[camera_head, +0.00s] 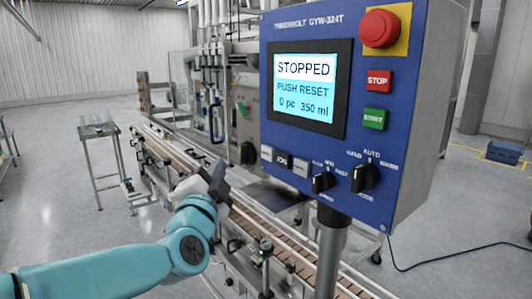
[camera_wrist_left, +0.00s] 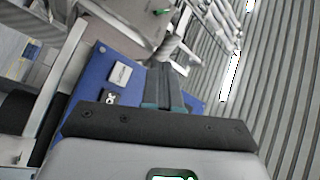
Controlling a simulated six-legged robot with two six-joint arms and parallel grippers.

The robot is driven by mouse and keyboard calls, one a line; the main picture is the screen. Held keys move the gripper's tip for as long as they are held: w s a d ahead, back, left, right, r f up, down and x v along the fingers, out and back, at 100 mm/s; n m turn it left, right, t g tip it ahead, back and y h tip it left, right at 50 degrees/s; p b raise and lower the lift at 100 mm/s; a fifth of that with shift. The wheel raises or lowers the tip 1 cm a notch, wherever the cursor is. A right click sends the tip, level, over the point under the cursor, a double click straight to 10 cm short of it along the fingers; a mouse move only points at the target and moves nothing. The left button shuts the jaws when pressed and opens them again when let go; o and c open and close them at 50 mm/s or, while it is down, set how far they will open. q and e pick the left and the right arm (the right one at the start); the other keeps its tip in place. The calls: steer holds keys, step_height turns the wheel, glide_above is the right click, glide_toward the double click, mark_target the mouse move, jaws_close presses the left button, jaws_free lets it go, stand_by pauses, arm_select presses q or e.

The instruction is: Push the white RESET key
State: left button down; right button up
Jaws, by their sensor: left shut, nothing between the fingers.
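The blue control panel (camera_head: 400,140) carries a low row of keys: a white key (camera_head: 267,152), a black JOG key (camera_head: 283,159) and another white key (camera_head: 301,167). Their white-key lettering is too small to read, so I cannot tell which is RESET. The screen (camera_head: 306,86) reads STOPPED, PUSH RESET. My left gripper (camera_head: 218,173) is shut and empty, left of the key row and apart from it. In the left wrist view its fingers (camera_wrist_left: 165,87) cover part of the panel; one white key (camera_wrist_left: 121,73) and the JOG key (camera_wrist_left: 110,98) show beside them. My right gripper is out of view.
A red emergency button (camera_head: 379,28), STOP key (camera_head: 378,80) and START key (camera_head: 375,119) sit on the panel's right side. Two black knobs (camera_head: 365,178) (camera_head: 323,182) stick out right of the keys. The conveyor (camera_head: 265,230) runs below; a post holds the panel.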

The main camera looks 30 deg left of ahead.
mark_target(267, 153)
arm_select(q)
steer(key=w+d+p, duration=0.1)
steer(key=w, duration=0.1)
steer(key=w+d+p, duration=0.1)
steer(key=w, duration=0.2)
steer(key=w+d+p, duration=0.1)
steer(key=w, duration=0.1)
steer(key=shift+w, duration=0.25)
steer(key=shift+w+d+r, duration=0.15)
steer(key=shift+d, duration=0.15)
steer(key=shift+w+a, duration=0.1)
steer(key=shift+w, duration=0.05)
stand_by(0.4)
